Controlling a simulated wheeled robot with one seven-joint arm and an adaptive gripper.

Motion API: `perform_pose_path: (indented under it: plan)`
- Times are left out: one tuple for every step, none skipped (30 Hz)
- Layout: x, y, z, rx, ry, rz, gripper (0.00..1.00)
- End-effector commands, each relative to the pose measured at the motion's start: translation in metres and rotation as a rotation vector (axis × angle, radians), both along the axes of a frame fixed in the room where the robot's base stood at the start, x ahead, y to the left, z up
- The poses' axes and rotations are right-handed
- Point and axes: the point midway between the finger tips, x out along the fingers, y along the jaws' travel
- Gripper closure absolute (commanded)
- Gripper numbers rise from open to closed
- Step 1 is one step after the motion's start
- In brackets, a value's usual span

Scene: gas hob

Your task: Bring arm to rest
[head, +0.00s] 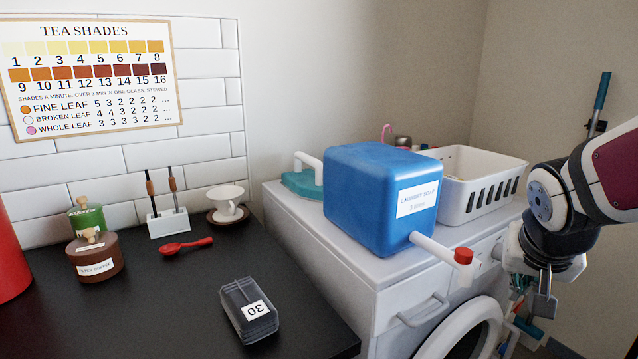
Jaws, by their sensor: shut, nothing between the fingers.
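My arm (605,175) comes in from the right edge of the head view. My gripper (543,305) hangs fingers down at the lower right, in front of the right part of the washing machine (395,290). Its fingers are together and empty. It appears clear of the machine, though the exact gap cannot be told. The rest of the arm is out of view.
On the machine stand a blue laundry soap jug (370,190) with a red-tipped spout and a white basket (490,175). Tools (520,325) hang behind the gripper. The black counter (170,320) holds a clear box (249,310), red spoon (187,245), tins and a white cup (226,200).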

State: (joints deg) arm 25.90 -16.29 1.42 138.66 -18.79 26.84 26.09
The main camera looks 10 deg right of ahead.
Motion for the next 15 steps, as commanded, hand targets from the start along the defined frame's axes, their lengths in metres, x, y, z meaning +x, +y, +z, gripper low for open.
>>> perform_pose_path:
  plan:
    - [-0.017,0.027,0.005,0.011,0.045,0.053,1.00]
    - [-0.029,0.041,0.005,0.021,0.081,0.084,1.00]
    - [-0.045,0.059,0.006,0.037,0.127,0.126,1.00]
    - [-0.058,0.073,0.006,0.050,0.159,0.158,1.00]
    - [-0.070,0.085,0.005,0.064,0.190,0.192,1.00]
    - [-0.085,0.099,0.005,0.080,0.229,0.233,1.00]
    - [-0.096,0.109,0.005,0.093,0.257,0.265,1.00]
    - [-0.107,0.118,0.004,0.103,0.281,0.296,1.00]
    - [-0.121,0.128,0.004,0.119,0.313,0.334,1.00]
    - [-0.131,0.136,0.003,0.130,0.334,0.362,1.00]
    - [-0.140,0.142,0.003,0.139,0.355,0.391,1.00]
    - [-0.152,0.151,0.003,0.154,0.382,0.427,1.00]
    - [-0.162,0.157,0.002,0.163,0.400,0.454,1.00]
    - [-0.170,0.162,0.002,0.173,0.420,0.482,1.00]
    - [-0.182,0.169,0.002,0.186,0.442,0.516,1.00]
